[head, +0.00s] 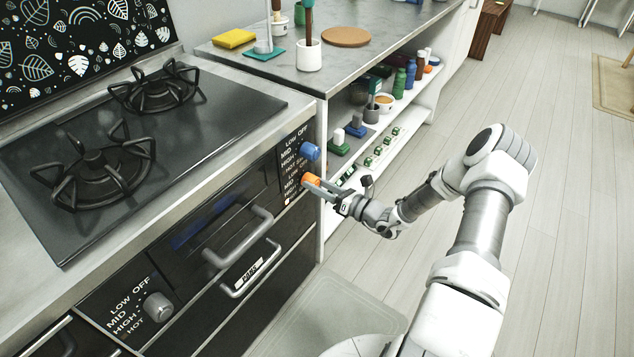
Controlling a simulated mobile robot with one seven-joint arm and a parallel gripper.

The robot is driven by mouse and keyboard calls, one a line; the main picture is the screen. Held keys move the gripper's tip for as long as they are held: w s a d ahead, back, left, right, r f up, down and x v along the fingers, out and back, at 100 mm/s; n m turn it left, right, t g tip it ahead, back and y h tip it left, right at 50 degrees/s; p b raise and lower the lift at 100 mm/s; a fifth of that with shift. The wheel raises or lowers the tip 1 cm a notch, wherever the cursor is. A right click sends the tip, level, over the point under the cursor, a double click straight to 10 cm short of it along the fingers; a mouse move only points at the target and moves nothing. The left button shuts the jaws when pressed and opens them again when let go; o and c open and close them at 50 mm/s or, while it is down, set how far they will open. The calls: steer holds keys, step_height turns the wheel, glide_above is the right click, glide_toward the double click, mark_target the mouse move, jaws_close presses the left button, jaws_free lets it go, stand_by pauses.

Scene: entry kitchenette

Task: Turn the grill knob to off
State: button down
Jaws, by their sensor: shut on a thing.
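An orange knob (311,181) sits on the black control panel at the right end of the stove front. A blue knob (309,151) is just above it. A grey knob (158,307) is on a separate panel at the lower left. The panels carry white OFF, LOW, MID, HIGH and HOT marks. No name clearly marks one knob as the grill knob. My gripper (317,187) reaches in from the right and is shut on the orange knob. The fingers partly cover the knob, and its pointer direction cannot be made out.
Two bar handles (238,238) stick out below and left of the orange knob. The counter (375,72) and open shelves (400,105) with bottles and small items stand close behind my gripper. The floor (560,200) at the right is clear.

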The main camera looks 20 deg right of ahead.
steer(key=m+p, duration=0.2)
steer(key=m, duration=0.3)
steer(key=shift+m+p, duration=0.3)
steer(key=shift+p, duration=0.1)
steer(key=m+p, duration=0.1)
steer(key=m, duration=0.3)
steer(key=shift+m, duration=0.3)
steer(key=shift+c, duration=1.5)
jaws_free()
steer(key=p+v, duration=0.3)
steer(key=v, duration=1.4)
steer(key=shift+s, duration=0.2)
steer(key=shift+d, duration=0.1)
